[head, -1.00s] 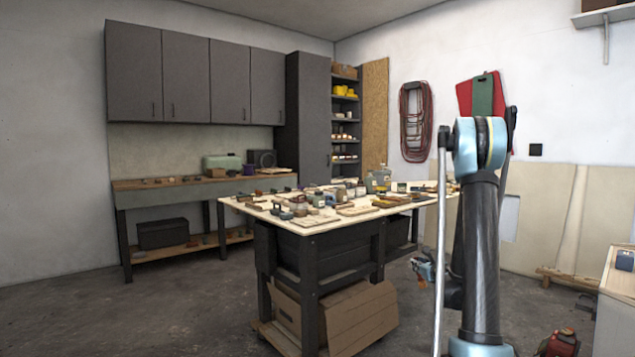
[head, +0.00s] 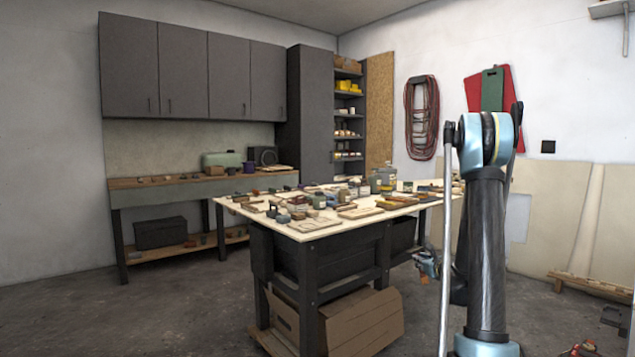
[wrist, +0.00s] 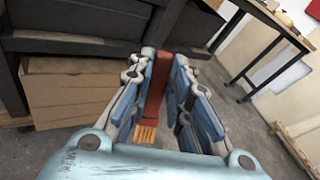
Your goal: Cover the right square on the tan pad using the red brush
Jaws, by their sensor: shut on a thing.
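My gripper (wrist: 166,98) is shut on the red brush (wrist: 156,85) in the wrist view. The brush has a dark red handle between the blue finger pads, and its orange-tan bristles point toward the wrist. In the head view my gripper (head: 428,264) shows small beside the workbench, partly behind my arm. It is below the height of the bench top and apart from it. I cannot make out the tan pad or its squares for certain among the many small items on the bench top.
A workbench (head: 325,232) with a pale top stands in the middle, crowded with blocks, jars and flat boards. Cardboard boxes (head: 355,325) lie on its lower shelf. A long counter (head: 165,184) runs along the back wall. Open concrete floor (head: 190,310) lies left of the workbench.

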